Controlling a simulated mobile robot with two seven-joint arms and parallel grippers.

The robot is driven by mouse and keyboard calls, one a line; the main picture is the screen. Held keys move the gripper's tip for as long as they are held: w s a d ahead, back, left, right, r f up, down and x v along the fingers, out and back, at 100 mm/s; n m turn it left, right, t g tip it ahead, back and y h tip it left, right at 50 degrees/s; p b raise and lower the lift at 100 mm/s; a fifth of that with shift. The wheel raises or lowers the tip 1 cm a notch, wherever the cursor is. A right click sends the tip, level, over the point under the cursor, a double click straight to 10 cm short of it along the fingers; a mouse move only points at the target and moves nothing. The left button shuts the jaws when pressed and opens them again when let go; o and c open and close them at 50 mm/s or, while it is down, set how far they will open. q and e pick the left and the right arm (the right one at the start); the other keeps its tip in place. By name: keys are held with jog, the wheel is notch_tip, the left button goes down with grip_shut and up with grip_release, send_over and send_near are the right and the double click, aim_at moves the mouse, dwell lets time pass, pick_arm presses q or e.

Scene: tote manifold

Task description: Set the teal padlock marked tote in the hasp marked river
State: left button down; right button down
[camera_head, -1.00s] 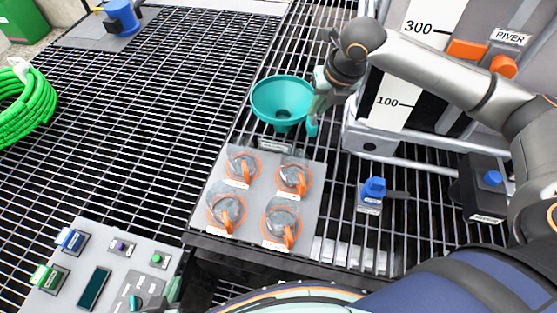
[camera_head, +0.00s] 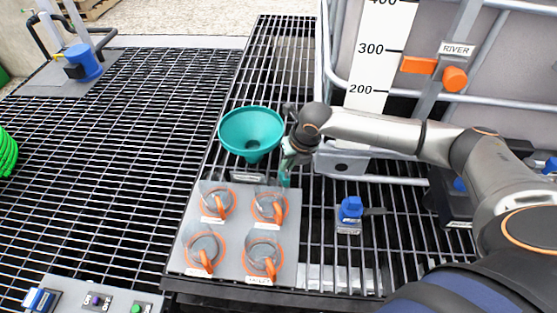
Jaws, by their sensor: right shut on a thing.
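My right gripper (camera_head: 289,163) is beside the right edge of the teal funnel. It is shut on a small teal thing (camera_head: 285,178) that hangs at its tips and looks like the teal padlock. It is mostly hidden, and no marking on it can be read. The hasp marked river shows as orange parts (camera_head: 455,79) on the frame of the tote at upper right, under a RIVER label (camera_head: 457,48). My gripper is well below and left of it. My left gripper is not in view.
A teal funnel (camera_head: 251,131) stands on the grating. A grey panel (camera_head: 236,238) carries several clear covers with orange handles. A blue-topped item (camera_head: 350,210) stands right of it. A level scale (camera_head: 374,60) and metal tubes front the tote. Open grating lies left.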

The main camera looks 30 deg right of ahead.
jog(key=w, duration=0.1)
jog(key=w+a+f, duration=0.1)
jog(key=w, duration=0.1)
jog(key=shift+f, duration=0.1)
jog(key=shift+f, duration=0.15)
jog(key=c, duration=0.9)
grip_release()
jog(key=shift+c, duration=0.2)
